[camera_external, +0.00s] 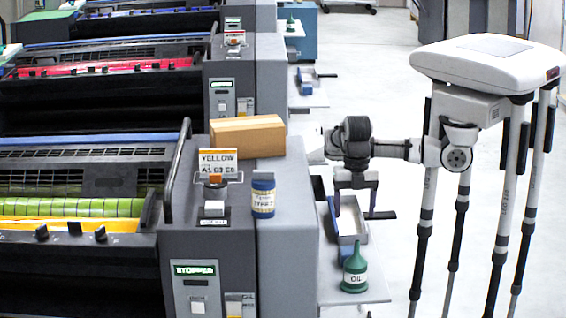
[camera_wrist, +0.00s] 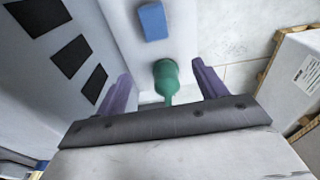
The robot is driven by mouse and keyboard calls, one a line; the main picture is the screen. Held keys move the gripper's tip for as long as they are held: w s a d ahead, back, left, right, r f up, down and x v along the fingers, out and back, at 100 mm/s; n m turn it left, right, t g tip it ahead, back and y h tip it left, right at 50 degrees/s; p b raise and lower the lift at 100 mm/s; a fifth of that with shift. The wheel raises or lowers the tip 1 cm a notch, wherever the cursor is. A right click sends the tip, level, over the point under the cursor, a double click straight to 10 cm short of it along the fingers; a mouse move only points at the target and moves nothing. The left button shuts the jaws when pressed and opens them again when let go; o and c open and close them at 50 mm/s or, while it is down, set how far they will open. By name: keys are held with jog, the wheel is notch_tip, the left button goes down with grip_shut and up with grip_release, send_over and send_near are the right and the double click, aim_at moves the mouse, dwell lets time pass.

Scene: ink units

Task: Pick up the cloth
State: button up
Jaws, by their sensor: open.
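I cannot make out a clear cloth. A blue flat-sided piece (camera_wrist: 152,20) lies on the pale side shelf in the wrist view; I cannot tell whether it is the cloth. In the external view, my gripper (camera_external: 356,208) points down, open and empty, over the shallow grey tray (camera_external: 352,232) on the side shelf. A blue strip (camera_external: 333,218) shows at the tray's left, partly hidden by my finger. In the wrist view, my gripper (camera_wrist: 161,72) has its fingers apart, with the green bottle appearing between them.
The green bottle (camera_external: 354,270) stands on the near end of the side shelf (camera_external: 376,292). A blue tin (camera_external: 263,198), a yellow label sign (camera_external: 217,163) and a cardboard box (camera_external: 247,137) top the grey ink unit to the left.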

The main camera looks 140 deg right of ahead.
jog(key=s+d+f+g, duration=0.1)
jog(key=s+d, duration=0.1)
jog(key=d, duration=0.1)
send_over(349, 250)
jog(key=shift+h, duration=0.4)
jog(key=f, duration=0.7)
jog(key=shift+s+d+f, duration=0.1)
jog(key=shift+s+d, duration=0.1)
jog(key=shift+s, duration=0.05)
jog(key=shift+w+a+f+p, duration=0.15)
jog(key=shift+f+p, duration=0.05)
jog(key=shift+f, duration=1.35)
jog(key=shift+w+a+f+p, duration=0.1)
jog(key=shift+f+p, duration=0.1)
jog(key=shift+f, duration=1.3)
jog(key=shift+c, duration=0.3)
jog(key=c, duration=1)
